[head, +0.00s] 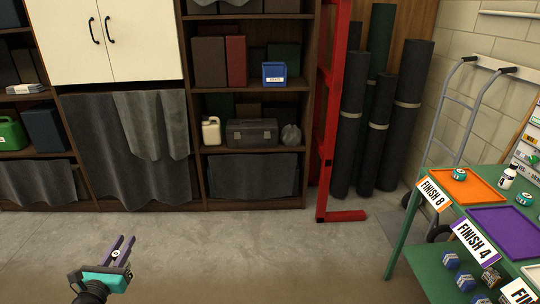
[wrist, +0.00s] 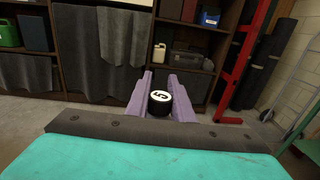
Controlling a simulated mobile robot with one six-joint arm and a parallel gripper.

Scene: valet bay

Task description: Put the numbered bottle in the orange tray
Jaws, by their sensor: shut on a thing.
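My gripper (head: 124,248) is at the lower left in the head view, above the concrete floor. Its purple fingers (wrist: 160,98) are shut on a numbered bottle (wrist: 160,97), which shows a dark rim and a white disc with a dark figure, probably a 5. The bottle's lower part is hidden; its white top also shows in the head view (head: 116,253). The orange tray (head: 474,191) lies on the green table at the far right, well away from my gripper. A teal round tin (head: 459,174) sits in the tray.
A purple tray (head: 495,225) lies nearer on the table (head: 408,232). A white bottle with a dark cap (head: 508,178) stands near the orange tray. A red frame (head: 330,120) and a hand truck (head: 440,130) stand behind. The floor (head: 250,255) between is clear.

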